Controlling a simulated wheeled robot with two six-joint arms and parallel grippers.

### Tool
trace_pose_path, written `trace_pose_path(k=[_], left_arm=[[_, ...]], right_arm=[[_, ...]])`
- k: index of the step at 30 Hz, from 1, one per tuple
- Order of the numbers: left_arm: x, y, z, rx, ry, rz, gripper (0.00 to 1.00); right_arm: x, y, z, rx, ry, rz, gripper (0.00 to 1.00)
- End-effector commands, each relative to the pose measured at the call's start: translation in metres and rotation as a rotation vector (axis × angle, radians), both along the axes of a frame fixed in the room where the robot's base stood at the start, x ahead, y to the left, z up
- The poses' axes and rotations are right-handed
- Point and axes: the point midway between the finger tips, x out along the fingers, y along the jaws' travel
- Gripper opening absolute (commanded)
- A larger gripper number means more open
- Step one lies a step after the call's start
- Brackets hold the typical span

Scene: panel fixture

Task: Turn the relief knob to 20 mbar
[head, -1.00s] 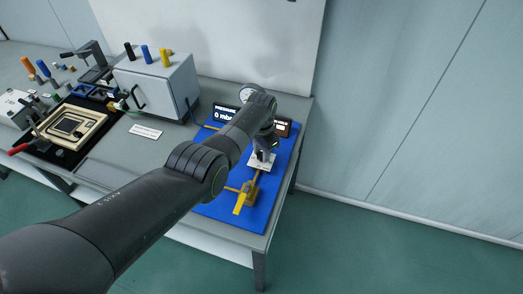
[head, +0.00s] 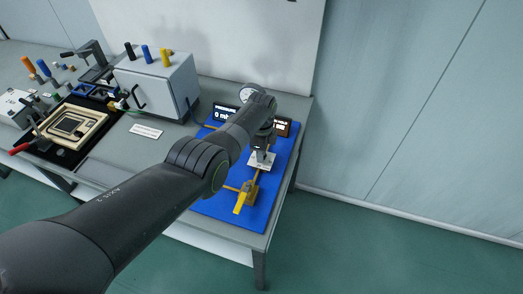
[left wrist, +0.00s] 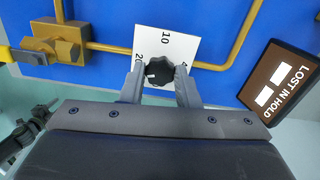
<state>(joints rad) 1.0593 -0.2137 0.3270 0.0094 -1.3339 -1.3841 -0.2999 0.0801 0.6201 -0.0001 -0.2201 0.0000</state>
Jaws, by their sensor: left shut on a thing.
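The relief knob (left wrist: 159,70) is black and lobed, on a white scale plate (left wrist: 175,28) in the left wrist view. The plate reads 10 above the knob and 20 at its left; a figure at the right is partly hidden by a finger. My left gripper (left wrist: 158,84) is shut on the knob, one finger on each side. In the head view the gripper (head: 262,148) is at the plate, and my arm hides the knob. My right gripper is not in view.
A blue panel (head: 213,207) carries yellow pipe and a yellow-handled valve (head: 246,196). A grey box (head: 155,85) stands left.

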Motion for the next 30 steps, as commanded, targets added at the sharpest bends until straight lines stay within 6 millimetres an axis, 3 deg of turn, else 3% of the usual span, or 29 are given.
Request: trace_pose_path(k=[13,30], left_arm=[[0.0013,-0.0006,0.0018,-0.002,-0.004,-0.27,0.06],[0.0015,-0.0007,0.002,-0.001,-0.005,-0.328,0.06]], right_arm=[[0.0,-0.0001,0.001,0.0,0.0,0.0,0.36],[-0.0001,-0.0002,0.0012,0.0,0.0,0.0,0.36]])
